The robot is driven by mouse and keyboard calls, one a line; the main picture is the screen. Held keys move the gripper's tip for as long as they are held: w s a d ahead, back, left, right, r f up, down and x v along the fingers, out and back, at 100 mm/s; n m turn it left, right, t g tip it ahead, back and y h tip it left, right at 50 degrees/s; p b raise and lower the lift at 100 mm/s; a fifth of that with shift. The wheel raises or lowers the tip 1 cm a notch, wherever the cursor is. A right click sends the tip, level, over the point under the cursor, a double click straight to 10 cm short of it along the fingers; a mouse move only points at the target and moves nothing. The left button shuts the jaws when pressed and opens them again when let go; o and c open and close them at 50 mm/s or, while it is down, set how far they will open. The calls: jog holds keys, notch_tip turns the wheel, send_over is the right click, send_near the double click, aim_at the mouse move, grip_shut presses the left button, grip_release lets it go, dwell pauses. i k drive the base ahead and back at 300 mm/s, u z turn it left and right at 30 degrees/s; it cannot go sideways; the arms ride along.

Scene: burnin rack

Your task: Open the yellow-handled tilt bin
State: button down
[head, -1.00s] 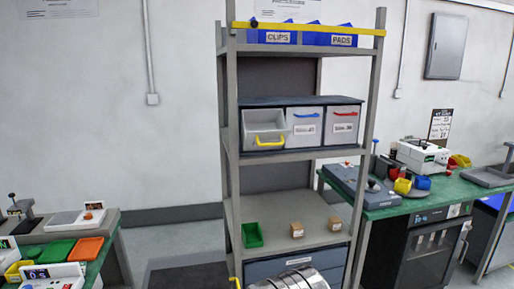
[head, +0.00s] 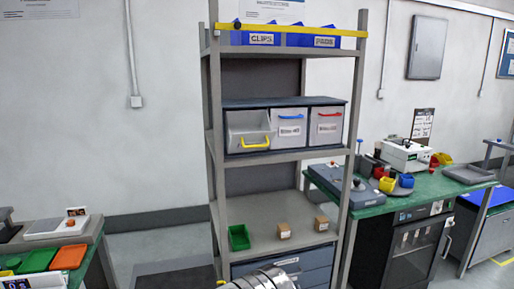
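The yellow-handled tilt bin (head: 240,127) is the left one of three pale bins in a dark cabinet on the rack's middle shelf. It is tilted forward, its inside shows at the top, and its yellow handle (head: 256,145) hangs lower than the other handles. The blue-handled bin (head: 289,134) and the red-handled bin (head: 326,129) beside it sit upright and shut. My gripper is not in view; only a silvery rounded part of my arm shows at the bottom edge, well below the bin.
The grey rack's lower shelf (head: 265,210) holds a green bin (head: 239,237) and two small brown boxes (head: 284,231). Blue bins (head: 262,36) stand on top behind a yellow bar (head: 300,29). Green benches flank the rack, the right one (head: 415,189) crowded. Floor shows at left.

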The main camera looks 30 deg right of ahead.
aim_at(252, 126)
jog(key=i, duration=0.95)
